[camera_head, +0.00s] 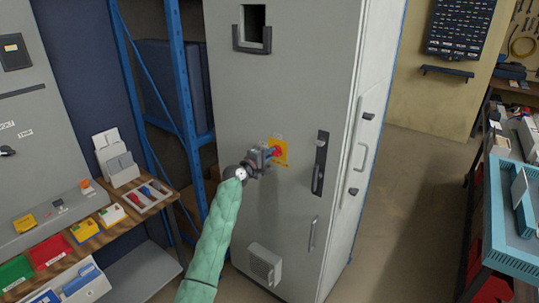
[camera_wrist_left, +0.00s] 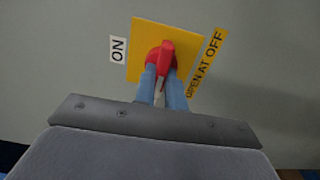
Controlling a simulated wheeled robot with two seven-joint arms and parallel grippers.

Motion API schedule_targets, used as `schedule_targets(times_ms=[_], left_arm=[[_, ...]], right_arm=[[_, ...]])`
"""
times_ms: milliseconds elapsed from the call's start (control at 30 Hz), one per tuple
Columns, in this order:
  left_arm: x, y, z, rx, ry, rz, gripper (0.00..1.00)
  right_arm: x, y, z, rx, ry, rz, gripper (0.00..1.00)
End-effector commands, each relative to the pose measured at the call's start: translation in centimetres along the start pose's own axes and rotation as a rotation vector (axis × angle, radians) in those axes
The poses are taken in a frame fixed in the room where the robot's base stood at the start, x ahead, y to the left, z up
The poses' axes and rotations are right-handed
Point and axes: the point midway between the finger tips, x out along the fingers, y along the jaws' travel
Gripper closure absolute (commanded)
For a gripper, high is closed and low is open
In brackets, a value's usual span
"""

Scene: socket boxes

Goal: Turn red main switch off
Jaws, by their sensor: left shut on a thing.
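The red main switch (camera_wrist_left: 163,56) is a rotary knob on a yellow plate (camera_wrist_left: 140,32) on the grey cabinet front. A white ON label (camera_wrist_left: 118,49) is at the plate's left and a yellow OPEN AT OFF label (camera_wrist_left: 207,62) at its right in the left wrist view. The knob's handle looks nearly in line with the gripper, tilted slightly. My left gripper (camera_wrist_left: 162,85) is shut on the red switch, its two blue fingers on either side of the handle. In the head view the red switch (camera_head: 277,151) is partly hidden by my left gripper (camera_head: 270,154). My right gripper is not in view.
A wooden bench (camera_head: 90,235) with bins stands at left, beside a blue rack (camera_head: 185,90).

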Motion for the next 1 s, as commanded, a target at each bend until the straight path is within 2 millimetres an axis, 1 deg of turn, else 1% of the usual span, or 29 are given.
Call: schedule_targets(times_ms=[133, 167, 200, 233, 267, 567, 700, 733, 800, 1000], left_arm=[[0.0, -0.1, -0.1, -0.001, 0.001, -0.001, 1.00], [0.0, -0.1, -0.1, -0.001, 0.001, -0.001, 0.82], [0.0, -0.1, -0.1, -0.001, 0.001, -0.001, 0.74], [0.0, -0.1, -0.1, 0.000, 0.001, -0.001, 0.69], [0.0, -0.1, -0.1, 0.000, 0.001, -0.001, 0.66], [-0.1, -0.1, 0.0, 0.000, 0.000, 0.000, 0.66], [-1.3, -0.3, -0.1, 0.001, 0.001, 0.001, 0.66], [-1.7, -0.4, -0.1, 0.002, 0.001, 0.001, 0.66], [-2.9, -0.5, 0.0, 0.001, 0.001, 0.000, 0.66], [-5.7, -0.4, -0.1, 0.002, 0.002, 0.000, 0.66]], right_arm=[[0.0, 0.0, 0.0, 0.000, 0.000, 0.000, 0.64], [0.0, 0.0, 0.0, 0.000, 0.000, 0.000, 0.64], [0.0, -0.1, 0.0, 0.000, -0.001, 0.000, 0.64], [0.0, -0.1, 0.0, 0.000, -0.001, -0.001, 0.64], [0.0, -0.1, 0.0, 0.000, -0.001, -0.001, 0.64], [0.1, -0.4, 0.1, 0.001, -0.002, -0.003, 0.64], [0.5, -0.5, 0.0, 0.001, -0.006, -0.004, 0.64], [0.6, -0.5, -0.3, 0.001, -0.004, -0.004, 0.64], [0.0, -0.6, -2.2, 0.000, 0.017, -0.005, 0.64], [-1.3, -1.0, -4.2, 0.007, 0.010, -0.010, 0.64]])
